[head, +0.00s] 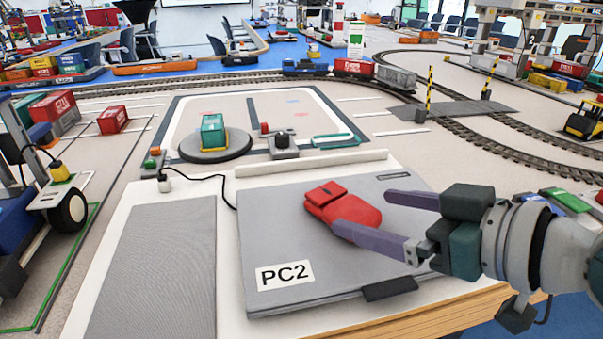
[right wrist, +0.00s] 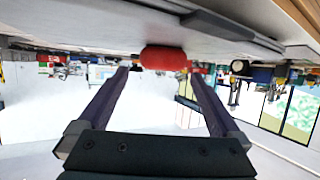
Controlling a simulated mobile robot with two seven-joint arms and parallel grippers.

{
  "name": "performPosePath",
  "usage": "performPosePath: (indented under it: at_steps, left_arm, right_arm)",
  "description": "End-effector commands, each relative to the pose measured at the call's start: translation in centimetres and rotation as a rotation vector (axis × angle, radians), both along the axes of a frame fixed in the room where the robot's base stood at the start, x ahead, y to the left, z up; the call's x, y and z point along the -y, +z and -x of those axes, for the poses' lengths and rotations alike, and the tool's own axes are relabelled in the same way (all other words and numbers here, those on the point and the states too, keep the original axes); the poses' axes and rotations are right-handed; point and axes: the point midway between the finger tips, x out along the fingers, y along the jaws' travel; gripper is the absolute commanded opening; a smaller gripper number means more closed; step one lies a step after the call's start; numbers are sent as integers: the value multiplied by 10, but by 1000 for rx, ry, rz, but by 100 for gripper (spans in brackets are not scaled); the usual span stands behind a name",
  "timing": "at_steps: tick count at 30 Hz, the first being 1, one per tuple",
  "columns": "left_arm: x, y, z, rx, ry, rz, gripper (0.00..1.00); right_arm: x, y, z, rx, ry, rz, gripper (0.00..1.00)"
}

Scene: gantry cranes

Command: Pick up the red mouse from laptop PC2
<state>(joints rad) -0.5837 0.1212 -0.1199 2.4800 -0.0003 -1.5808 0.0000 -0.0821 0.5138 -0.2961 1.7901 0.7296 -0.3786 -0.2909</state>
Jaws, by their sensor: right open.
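The red mouse (head: 338,203) lies on the closed grey lid of laptop PC2 (head: 282,236), right of the middle of the lid. My right gripper (head: 362,213) comes in from the right with its two purple fingers spread apart. In the head view the nearer finger overlaps the lower edge of the mouse, and the farther finger lies to its right. In the right wrist view the red mouse (right wrist: 164,58) shows ahead, between the tips of the open fingers (right wrist: 158,78). I cannot tell whether a finger touches it. My left gripper is not in view.
A grey mat (head: 155,270) lies left of the laptop on the white tabletop. A black cable (head: 200,178) runs behind the laptop's left corner. A low ledge (head: 310,163) stands behind the laptop. Beyond are a round turntable with a green block (head: 212,131) and rail tracks.

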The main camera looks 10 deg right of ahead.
Motion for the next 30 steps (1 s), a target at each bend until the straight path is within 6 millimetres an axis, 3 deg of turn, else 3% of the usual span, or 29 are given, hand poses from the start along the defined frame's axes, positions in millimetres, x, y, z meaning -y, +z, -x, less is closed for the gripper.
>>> performPosePath:
  at_steps: [13,22,30]
  left_arm:
    - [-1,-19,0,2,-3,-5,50]
    - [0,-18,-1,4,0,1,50]
    - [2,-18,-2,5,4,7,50]
  right_arm:
    - [-27,-21,-45,0,0,-1,100]
    - [-30,-22,-50,-1,1,3,100]
    - [-30,-22,-50,-1,0,2,71]
